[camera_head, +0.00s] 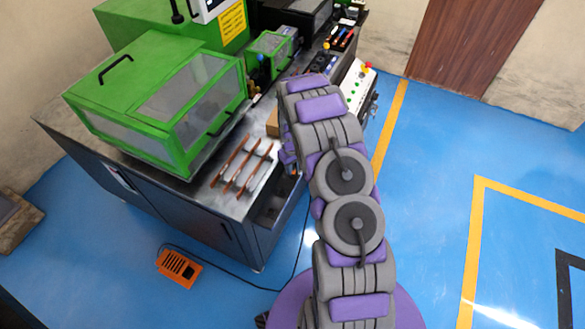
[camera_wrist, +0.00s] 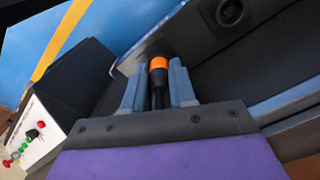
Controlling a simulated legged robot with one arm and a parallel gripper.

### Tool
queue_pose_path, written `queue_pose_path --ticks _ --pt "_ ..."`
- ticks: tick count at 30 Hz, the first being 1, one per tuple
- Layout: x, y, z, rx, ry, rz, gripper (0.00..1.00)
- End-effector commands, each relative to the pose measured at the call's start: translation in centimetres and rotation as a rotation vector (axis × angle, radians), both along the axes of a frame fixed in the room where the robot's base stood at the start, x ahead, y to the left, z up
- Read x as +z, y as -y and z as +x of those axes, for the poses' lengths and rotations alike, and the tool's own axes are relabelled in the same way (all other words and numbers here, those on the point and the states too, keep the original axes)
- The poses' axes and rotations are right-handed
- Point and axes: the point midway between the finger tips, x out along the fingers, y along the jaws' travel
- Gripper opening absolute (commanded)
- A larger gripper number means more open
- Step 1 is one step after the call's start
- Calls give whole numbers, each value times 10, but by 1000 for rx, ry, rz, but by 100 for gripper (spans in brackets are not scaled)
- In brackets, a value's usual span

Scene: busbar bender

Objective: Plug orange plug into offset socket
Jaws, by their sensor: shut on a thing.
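The orange plug (camera_wrist: 158,64), with a black front end and black rear parts, is between the two grey-blue fingers of my gripper (camera_wrist: 159,70) in the wrist view. My gripper is shut on it. The plug's black front end lies near the pale edge of a dark panel; I cannot tell whether it touches anything. A round dark socket (camera_wrist: 230,12) shows at the top of the wrist view, up and right of the plug and apart from it. I cannot tell whether it is the offset socket. In the head view my arm hides the plug and my gripper.
A control box (camera_wrist: 40,130) with coloured buttons stands left in the wrist view. The head view shows the workbench (camera_head: 120,165), a green machine (camera_head: 160,100), copper bars (camera_head: 240,165) and an orange foot pedal (camera_head: 179,268). Blue floor is free at right.

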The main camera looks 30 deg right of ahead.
Motion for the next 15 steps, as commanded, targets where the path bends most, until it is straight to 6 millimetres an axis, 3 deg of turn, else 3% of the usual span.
queue_pose_path --ticks 4,15 --pt "0 0 0 0 0 0 0" --pt "3 0 0 0 1 0 0"
